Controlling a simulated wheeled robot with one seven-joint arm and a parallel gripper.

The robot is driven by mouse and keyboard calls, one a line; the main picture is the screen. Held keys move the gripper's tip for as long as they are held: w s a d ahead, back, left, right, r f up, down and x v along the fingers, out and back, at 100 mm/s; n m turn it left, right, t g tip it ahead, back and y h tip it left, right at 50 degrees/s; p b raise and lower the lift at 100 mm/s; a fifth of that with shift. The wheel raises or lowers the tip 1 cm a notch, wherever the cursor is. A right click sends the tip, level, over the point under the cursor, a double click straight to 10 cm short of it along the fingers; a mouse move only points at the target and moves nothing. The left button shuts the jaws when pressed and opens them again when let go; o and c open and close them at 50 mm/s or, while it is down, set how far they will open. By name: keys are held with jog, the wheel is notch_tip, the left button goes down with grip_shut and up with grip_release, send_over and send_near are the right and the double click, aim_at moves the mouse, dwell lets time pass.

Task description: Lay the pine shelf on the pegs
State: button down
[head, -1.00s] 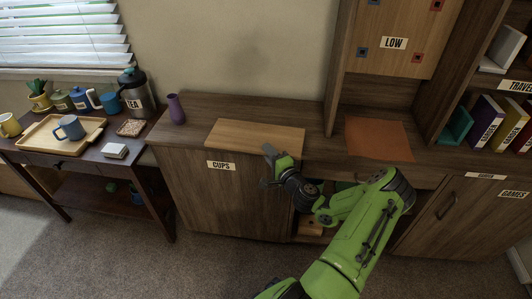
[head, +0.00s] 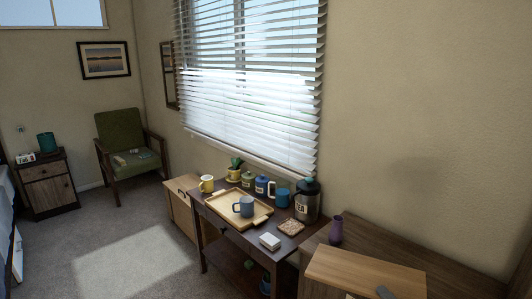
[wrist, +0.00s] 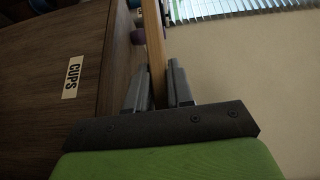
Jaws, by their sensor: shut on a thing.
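The pine shelf (head: 362,272) is a flat, light-wood board at the bottom right of the head view, over the wooden cabinet top. It shows as a narrow strip, edge-on, in the wrist view (wrist: 154,45). My gripper (wrist: 157,88) is shut on the shelf's edge, one grey finger on each face. Only grey finger parts of it show at the bottom edge of the head view. I cannot tell whether the shelf touches the cabinet top. The pegs are not in view now.
A purple vase (head: 336,230) stands on the cabinet just behind the shelf's left end. A CUPS label (wrist: 73,80) marks the cabinet front.

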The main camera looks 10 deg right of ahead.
jog(key=s+a+r+n+g+y+p, duration=0.1)
jog(key=a+n+g+y+p, duration=0.1)
jog(key=a, duration=0.5)
jog(key=s+a+r+n+g+y+p, duration=0.2)
jog(key=a+n+y, duration=0.2)
jog(key=a+y, duration=0.2)
jog(key=s+a+r+n+g+y+p, duration=0.1)
jog(key=a+r+n+g+y+p, duration=0.1)
jog(key=a, duration=0.6)
jog(key=shift+s+a+n+g+y, duration=0.25)
jog(key=shift+s+n+g+y, duration=0.25)
jog(key=shift+y, duration=0.7)
jog(key=shift+w, duration=0.1)
